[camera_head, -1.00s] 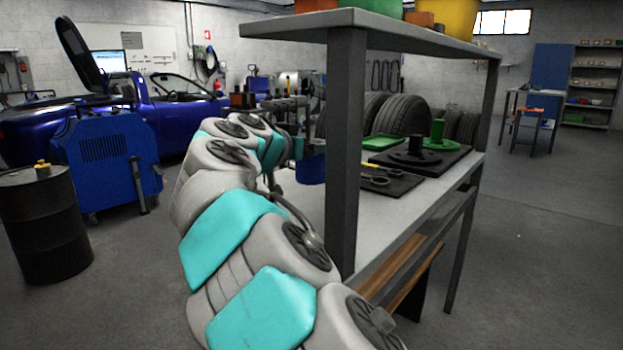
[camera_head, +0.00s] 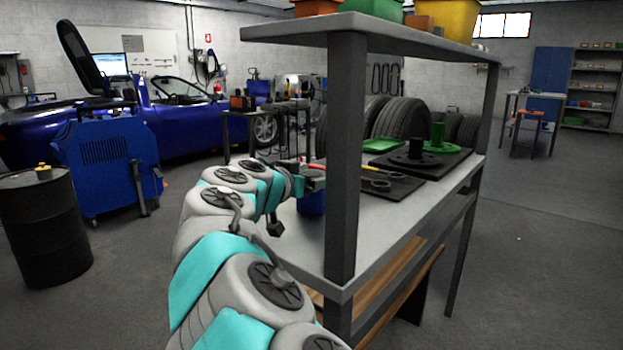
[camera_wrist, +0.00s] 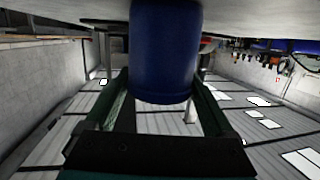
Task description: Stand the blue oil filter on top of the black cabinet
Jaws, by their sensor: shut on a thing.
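The blue oil filter (camera_head: 312,203) hangs below my gripper (camera_head: 312,180) in the head view, over the left part of the grey bench top and partly behind the bench's front post. I cannot tell whether its lower end touches the bench. In the wrist view the filter (camera_wrist: 165,50) is a plain blue cylinder between the two fingers of my gripper (camera_wrist: 165,90), which is shut on it. I cannot make out a black cabinet in either view.
The bench (camera_head: 300,245) has a thick dark post (camera_head: 346,160) and an upper shelf (camera_head: 400,35) close to my arm. Black trays (camera_head: 420,160) with parts lie on it. A black drum (camera_head: 45,225) and blue machine (camera_head: 110,165) stand left. Floor is free between them and the bench.

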